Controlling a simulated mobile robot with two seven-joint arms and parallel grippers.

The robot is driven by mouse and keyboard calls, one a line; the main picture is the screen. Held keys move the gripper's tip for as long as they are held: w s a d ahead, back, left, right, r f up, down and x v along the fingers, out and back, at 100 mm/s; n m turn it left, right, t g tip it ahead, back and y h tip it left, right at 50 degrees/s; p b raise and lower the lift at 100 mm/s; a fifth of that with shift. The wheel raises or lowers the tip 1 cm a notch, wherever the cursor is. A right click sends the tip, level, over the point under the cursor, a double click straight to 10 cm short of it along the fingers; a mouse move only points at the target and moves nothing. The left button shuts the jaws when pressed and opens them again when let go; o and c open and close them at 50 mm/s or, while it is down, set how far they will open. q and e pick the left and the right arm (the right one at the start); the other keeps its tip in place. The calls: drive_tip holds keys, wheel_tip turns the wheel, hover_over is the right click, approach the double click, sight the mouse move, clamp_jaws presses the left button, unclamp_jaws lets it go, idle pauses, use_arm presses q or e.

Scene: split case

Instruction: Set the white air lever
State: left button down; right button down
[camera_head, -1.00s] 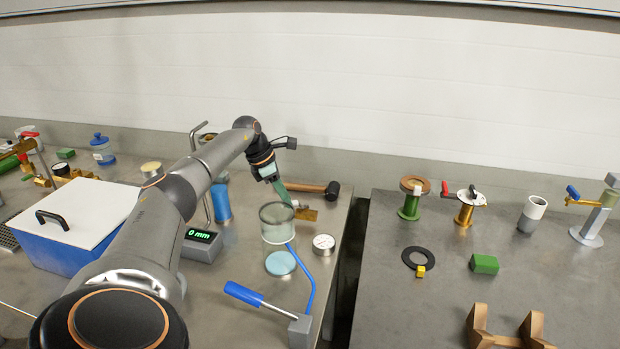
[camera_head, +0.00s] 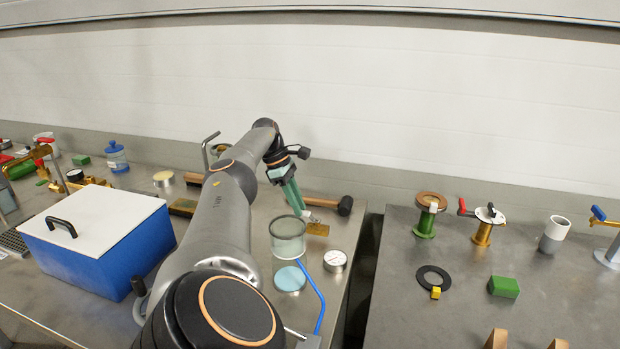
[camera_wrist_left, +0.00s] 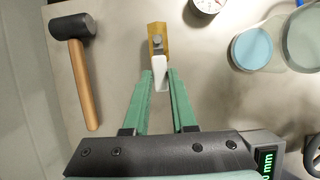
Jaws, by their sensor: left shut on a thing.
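The white air lever (camera_wrist_left: 161,76) sits on a small brass valve body (camera_wrist_left: 156,36), seen in the left wrist view. In the head view the brass body (camera_head: 316,229) lies just right of the fingertips, and the lever is mostly hidden by them. My left gripper (camera_wrist_left: 163,72) has its green fingers on either side of the white lever and is shut on it. In the head view the gripper (camera_head: 302,212) reaches down to the bench behind the glass cylinder. My right gripper is not in view.
A black-headed mallet (camera_head: 345,206) lies behind the valve. A glass cylinder (camera_head: 288,238), a pale blue disc (camera_head: 290,279) and a round gauge (camera_head: 335,261) stand in front. A blue box (camera_head: 110,240) is at the left. A gap (camera_head: 362,270) separates the two benches.

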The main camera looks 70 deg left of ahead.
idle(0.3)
use_arm(q)
drive_tip(key=c, duration=0.7)
unclamp_jaws()
drive_tip(key=shift+r, duration=0.1)
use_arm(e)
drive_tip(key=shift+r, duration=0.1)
